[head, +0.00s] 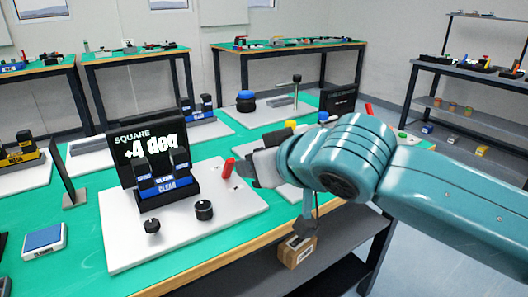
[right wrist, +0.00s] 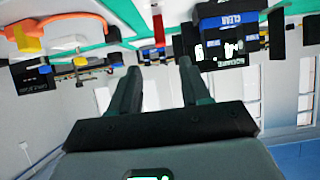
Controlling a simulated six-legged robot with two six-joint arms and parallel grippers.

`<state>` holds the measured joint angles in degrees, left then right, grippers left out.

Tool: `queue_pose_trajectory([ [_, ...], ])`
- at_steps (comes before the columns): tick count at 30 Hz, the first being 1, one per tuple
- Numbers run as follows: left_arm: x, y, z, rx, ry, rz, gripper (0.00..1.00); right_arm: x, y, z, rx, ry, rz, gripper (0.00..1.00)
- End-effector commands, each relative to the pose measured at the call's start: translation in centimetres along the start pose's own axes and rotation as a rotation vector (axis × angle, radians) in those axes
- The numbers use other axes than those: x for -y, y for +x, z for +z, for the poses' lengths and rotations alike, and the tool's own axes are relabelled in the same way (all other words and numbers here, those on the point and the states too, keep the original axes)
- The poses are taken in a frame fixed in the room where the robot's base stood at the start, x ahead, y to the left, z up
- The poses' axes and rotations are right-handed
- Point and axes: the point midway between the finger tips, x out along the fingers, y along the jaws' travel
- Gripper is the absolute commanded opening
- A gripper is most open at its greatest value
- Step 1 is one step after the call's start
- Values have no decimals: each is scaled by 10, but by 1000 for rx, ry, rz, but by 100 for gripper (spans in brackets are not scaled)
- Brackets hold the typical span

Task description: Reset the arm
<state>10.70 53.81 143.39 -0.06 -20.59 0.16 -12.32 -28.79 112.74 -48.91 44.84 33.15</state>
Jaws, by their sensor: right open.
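My right arm reaches in from the right in the head view. Its gripper (head: 250,170) is over the right side of a white board on the green table, near a red handle (head: 228,167). In the right wrist view the two dark fingers of the gripper (right wrist: 158,68) stand apart with nothing between them. The board (head: 125,245) carries a black display (head: 150,148) reading "SQUARE +4 deg", a blue "CLEAR" block (head: 160,188) and two black knobs (head: 204,210). The display unit with the "CLEAR" label also shows upside down in the right wrist view (right wrist: 228,22). My left gripper is not in view.
The green table (head: 85,260) has other stations behind, with a blue round piece (head: 245,100) and a yellow piece (head: 291,125). A wooden box (head: 296,250) is below its front edge. More benches stand along the wall, and a shelf rack (head: 465,80) is at right.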

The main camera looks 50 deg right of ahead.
Motion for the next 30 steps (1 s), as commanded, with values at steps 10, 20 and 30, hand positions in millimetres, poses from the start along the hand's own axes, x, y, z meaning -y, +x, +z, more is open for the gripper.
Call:
queue_pose_trajectory([
  [10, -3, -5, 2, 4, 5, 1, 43, 0, -19, 0, 0, 0, 0, 47],
  [20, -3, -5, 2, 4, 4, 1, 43, 0, -18, 0, 0, 0, 0, 47],
  [30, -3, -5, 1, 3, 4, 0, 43, 0, -20, 1, 0, 0, 0, 47],
])
